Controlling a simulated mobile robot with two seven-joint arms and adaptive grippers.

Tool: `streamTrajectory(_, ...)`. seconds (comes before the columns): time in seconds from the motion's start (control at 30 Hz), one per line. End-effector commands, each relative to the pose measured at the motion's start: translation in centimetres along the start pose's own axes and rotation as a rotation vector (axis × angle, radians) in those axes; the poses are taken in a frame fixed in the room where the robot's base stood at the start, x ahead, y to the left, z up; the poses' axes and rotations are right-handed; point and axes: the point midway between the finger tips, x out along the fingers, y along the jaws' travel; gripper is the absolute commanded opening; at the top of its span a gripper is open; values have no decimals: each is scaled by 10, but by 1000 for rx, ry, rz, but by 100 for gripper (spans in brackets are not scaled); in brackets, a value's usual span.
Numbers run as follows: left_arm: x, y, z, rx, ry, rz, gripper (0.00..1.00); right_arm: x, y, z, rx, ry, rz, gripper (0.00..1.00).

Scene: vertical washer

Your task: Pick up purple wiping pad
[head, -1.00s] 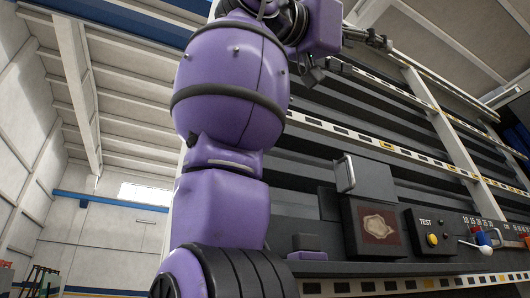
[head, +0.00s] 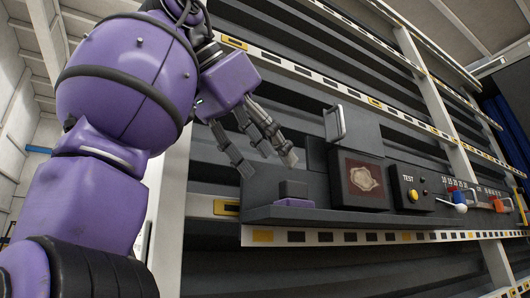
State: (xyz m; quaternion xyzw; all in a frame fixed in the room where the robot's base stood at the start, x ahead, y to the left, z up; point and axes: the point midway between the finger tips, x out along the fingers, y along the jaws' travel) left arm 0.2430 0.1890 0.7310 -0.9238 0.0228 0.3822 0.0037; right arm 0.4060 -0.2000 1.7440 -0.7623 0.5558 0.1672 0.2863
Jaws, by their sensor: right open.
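The purple wiping pad (head: 294,203) lies on the dark shelf at its left end, with a dark block-shaped handle (head: 293,188) on top. My right gripper (head: 268,160) is above and a little left of the pad. Its grey fingers are spread, point down toward the shelf, and hold nothing. There is a visible gap between the fingertips and the pad. My left gripper is not in view.
The shelf has a striped front edge (head: 350,237). Right of the pad stands a dark box with a brown emblem (head: 364,180) and an upright handled lid (head: 340,124).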

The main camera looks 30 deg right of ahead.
Motion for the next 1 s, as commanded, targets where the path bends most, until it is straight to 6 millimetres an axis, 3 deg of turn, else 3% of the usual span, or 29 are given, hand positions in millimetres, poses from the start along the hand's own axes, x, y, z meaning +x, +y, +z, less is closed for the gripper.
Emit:
streamTrajectory(0.23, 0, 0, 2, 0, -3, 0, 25, 9, -1, 0, 1, 0, 3, 58)
streamTrajectory(0.7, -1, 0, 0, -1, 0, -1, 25, 71, 0, -1, 1, 3, -1, 58)
streamTrajectory(1.0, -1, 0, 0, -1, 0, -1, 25, 78, 0, -1, 1, 2, -1, 58)
